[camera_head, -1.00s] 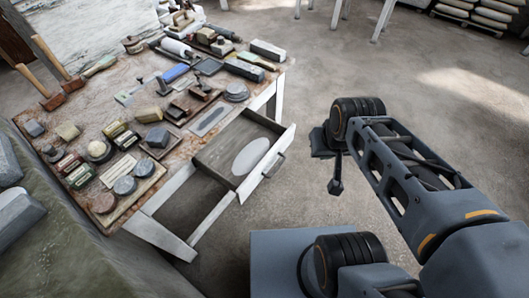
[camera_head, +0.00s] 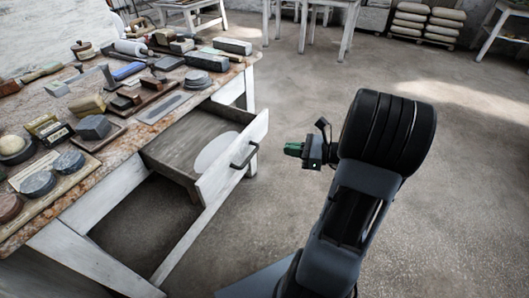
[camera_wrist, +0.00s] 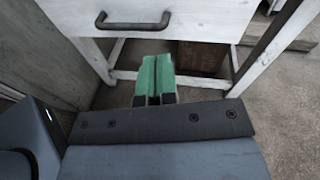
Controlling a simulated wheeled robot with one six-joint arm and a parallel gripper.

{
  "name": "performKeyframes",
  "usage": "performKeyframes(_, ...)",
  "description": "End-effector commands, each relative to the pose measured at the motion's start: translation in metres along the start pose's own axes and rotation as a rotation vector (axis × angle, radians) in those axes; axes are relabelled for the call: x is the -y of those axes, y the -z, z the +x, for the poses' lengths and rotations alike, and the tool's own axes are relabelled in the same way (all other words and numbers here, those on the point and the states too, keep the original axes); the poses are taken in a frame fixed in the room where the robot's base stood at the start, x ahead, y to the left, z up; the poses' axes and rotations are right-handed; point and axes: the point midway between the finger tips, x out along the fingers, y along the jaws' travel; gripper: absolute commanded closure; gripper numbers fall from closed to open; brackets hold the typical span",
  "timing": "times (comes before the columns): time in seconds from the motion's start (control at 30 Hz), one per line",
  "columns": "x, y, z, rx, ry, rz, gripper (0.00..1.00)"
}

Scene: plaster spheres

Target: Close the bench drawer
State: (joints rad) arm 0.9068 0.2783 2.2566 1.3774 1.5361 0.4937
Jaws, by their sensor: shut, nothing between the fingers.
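The bench drawer (camera_head: 235,165) is pulled out of the white workbench (camera_head: 90,235). Its white front faces right, with a dark bar handle (camera_head: 246,155). Inside lies a pale oval piece (camera_head: 214,151). My gripper (camera_head: 290,149) is to the right of the drawer front, apart from it, with green fingertips pointing left. In the wrist view, the shut, empty fingers (camera_wrist: 155,80) point toward the bench, below the drawer handle (camera_wrist: 133,22) and the white drawer front (camera_wrist: 205,18) at the top of the picture.
The bench top (camera_head: 150,125) is crowded with sanding blocks, stones and tools. The concrete floor (camera_head: 460,200) to the right is open. White tables (camera_head: 320,20) and a pallet of sacks (camera_head: 425,20) stand at the back.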

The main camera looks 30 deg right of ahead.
Motion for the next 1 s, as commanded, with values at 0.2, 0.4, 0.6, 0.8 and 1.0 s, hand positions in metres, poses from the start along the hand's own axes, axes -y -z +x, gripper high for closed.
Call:
performKeyframes(0.2, 0.028, 0.031, -0.024, 0.117, 0.164, 0.109, 1.0)
performKeyframes(0.4, 0.035, 0.029, -0.001, 0.132, 0.18, 0.119, 1.0)
performKeyframes(0.6, 0.042, 0.025, 0.037, 0.13, 0.179, 0.117, 1.0)
performKeyframes(0.8, 0.049, 0.021, 0.07, 0.13, 0.179, 0.118, 1.0)
performKeyframes(1.0, 0.054, 0.017, 0.093, 0.13, 0.181, 0.118, 1.0)
